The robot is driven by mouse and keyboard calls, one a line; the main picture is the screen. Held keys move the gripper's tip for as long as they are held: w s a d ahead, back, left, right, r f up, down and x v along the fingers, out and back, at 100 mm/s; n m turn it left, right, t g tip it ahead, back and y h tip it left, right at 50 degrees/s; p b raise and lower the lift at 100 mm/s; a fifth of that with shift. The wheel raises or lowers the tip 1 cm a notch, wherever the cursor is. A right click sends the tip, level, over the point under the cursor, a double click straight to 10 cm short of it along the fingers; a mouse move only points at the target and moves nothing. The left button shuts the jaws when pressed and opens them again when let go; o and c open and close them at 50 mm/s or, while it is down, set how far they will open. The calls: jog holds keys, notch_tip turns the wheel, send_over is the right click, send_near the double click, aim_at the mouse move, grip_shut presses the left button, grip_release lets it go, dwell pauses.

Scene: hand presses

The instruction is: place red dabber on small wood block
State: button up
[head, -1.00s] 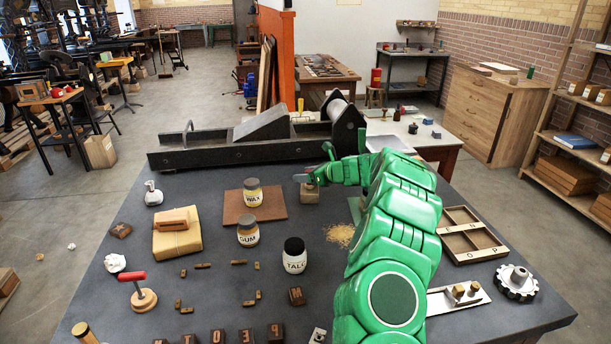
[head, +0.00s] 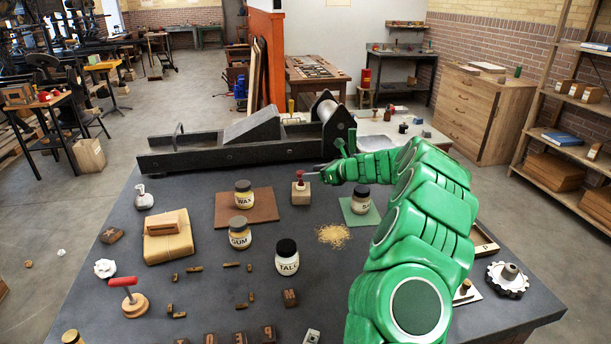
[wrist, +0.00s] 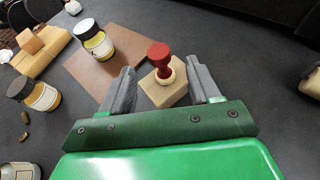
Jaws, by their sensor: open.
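The red dabber (head: 299,175) stands upright on the small wood block (head: 301,195), just right of the brown board. In the wrist view the red dabber (wrist: 158,58) has a wide top, a narrow waist and a pale round foot resting on the wood block (wrist: 165,94). My gripper (head: 316,172) is open, just right of the dabber in the head view. In the wrist view its grey fingers (wrist: 160,66) are apart, with gaps between them and the dabber on both sides.
The brown board (head: 233,220) carries the WAX jar (head: 244,195). A GUM jar (head: 239,234) and a TALC jar (head: 287,260) stand nearer. Another jar (head: 361,202) stands on a green mat at right. A dark press bed (head: 200,153) runs along the back.

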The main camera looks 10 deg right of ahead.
jog(key=shift+v, duration=1.9)
jog(key=shift+a, duration=0.1)
